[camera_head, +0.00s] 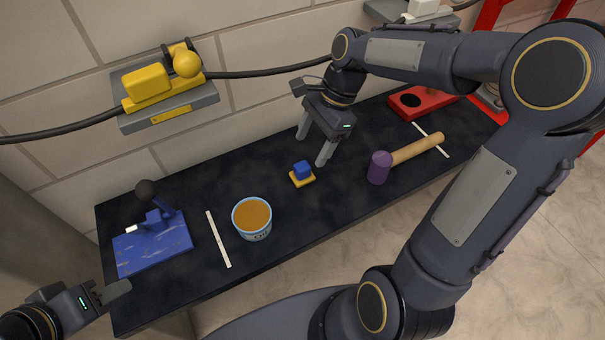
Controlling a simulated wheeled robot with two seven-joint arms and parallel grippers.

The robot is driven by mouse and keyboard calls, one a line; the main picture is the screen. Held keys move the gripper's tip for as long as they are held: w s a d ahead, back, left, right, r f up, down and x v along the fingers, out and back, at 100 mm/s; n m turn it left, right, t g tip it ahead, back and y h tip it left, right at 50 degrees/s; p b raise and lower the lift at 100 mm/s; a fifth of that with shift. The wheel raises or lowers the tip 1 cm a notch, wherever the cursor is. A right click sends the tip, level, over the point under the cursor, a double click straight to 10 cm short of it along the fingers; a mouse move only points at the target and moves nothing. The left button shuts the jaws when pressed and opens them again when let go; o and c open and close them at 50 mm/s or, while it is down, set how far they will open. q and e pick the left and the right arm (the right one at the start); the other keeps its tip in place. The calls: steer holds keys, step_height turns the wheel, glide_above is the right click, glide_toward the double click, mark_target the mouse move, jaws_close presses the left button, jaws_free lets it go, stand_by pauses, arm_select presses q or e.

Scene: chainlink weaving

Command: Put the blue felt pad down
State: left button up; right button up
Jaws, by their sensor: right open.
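A small blue block-like piece (302,169), which I take for the blue felt pad, rests on a flat yellow piece (303,179) near the middle of the dark bench. My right gripper (312,150) is open, its two fingers spread and pointing down, just behind and to the right of the blue piece. Nothing shows between its fingers, and it appears apart from the blue piece. My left gripper (108,294) is at the lower left, beside the bench's near left corner. It is seen edge-on, so its opening is unclear.
A blue lever fixture (152,247) stands farther left. A purple-headed mallet (379,168) and a red block (418,103) are on the right. A yellow wall unit (150,85) hangs behind.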

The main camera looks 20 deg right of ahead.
mark_target(304, 165)
steer(key=x, duration=0.7)
steer(key=shift+s+a+f, duration=0.2)
steer(key=shift+s+f, duration=0.05)
steer(key=shift+f, duration=0.05)
steer(key=shift+c, duration=0.5)
steer(key=c, duration=1.1)
